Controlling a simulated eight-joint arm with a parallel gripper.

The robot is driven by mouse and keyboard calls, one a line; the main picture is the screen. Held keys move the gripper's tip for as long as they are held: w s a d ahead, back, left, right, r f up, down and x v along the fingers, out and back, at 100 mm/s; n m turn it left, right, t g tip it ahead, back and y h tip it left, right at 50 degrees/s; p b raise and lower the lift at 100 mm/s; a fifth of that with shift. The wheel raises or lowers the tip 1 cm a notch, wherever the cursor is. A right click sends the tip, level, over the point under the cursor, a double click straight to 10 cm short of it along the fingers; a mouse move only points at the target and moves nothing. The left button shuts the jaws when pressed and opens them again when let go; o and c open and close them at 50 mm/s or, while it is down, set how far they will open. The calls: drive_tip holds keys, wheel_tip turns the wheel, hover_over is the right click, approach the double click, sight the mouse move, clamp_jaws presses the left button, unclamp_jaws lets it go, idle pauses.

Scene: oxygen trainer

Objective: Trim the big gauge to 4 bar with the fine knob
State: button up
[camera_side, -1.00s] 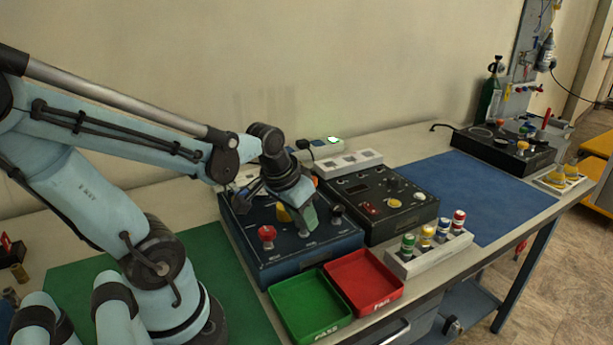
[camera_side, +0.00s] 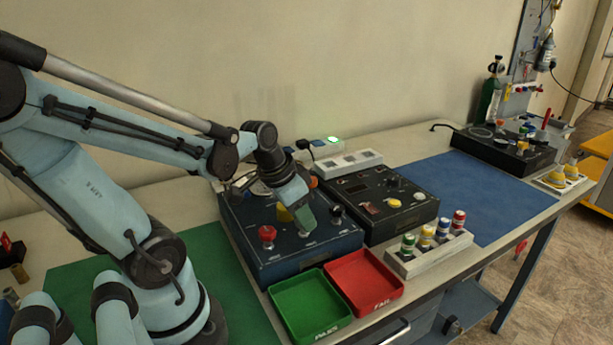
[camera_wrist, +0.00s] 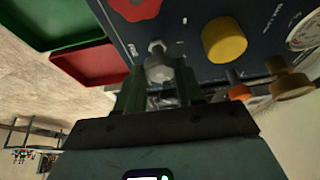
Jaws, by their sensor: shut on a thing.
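My gripper (camera_wrist: 160,92) is over the dark blue panel box (camera_side: 310,250), pointing down, and shut on a small grey knob (camera_wrist: 158,66), which I take for the fine knob. The green fingers stand on either side of it in the wrist view. In the side view my gripper (camera_side: 305,222) hides most of this knob. The big gauge (camera_wrist: 304,31) is cut off at the right edge of the wrist view, and its reading cannot be made out. A larger yellow knob (camera_wrist: 224,40) sits beside the held knob.
A red knob (camera_side: 267,234) stands at the panel's near left. A green tray (camera_side: 310,303) and a red tray (camera_side: 364,279) stand in front. A black box (camera_side: 385,220) is at right.

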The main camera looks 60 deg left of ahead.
drive_tip(key=o, duration=1.1)
drive_tip(key=shift+c, duration=0.2)
drive_tip(key=v, duration=1.2)
drive_tip(key=shift+r, duration=0.1)
drive_tip(key=w+d+f+t, duration=0.2)
drive_tip(key=w+d+f, duration=0.4)
drive_tip(key=d, duration=0.2)
drive_tip(key=shift+d+t, duration=0.3)
drive_tip(key=shift+d, duration=0.1)
